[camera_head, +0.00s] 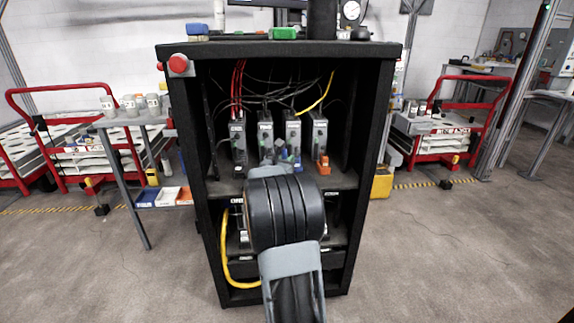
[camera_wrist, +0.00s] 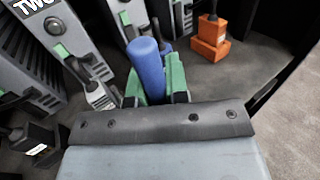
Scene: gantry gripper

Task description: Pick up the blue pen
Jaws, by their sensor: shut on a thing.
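The blue pen (camera_wrist: 148,68) is a thick blue cylinder. In the wrist view it stands up, slightly tilted, between the green pads of my gripper (camera_wrist: 155,86). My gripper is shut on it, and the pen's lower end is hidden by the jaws. In the head view my gripper (camera_head: 282,160) is at the front of the cabinet's upper compartment, largely hidden behind my arm. The pen cannot be made out clearly there.
Several grey modules (camera_head: 238,143) with cables stand in a row close behind my gripper inside the black cabinet (camera_head: 382,130). An orange block (camera_wrist: 212,38) sits to the right, with bare shelf near it. The cabinet's side walls bound the space.

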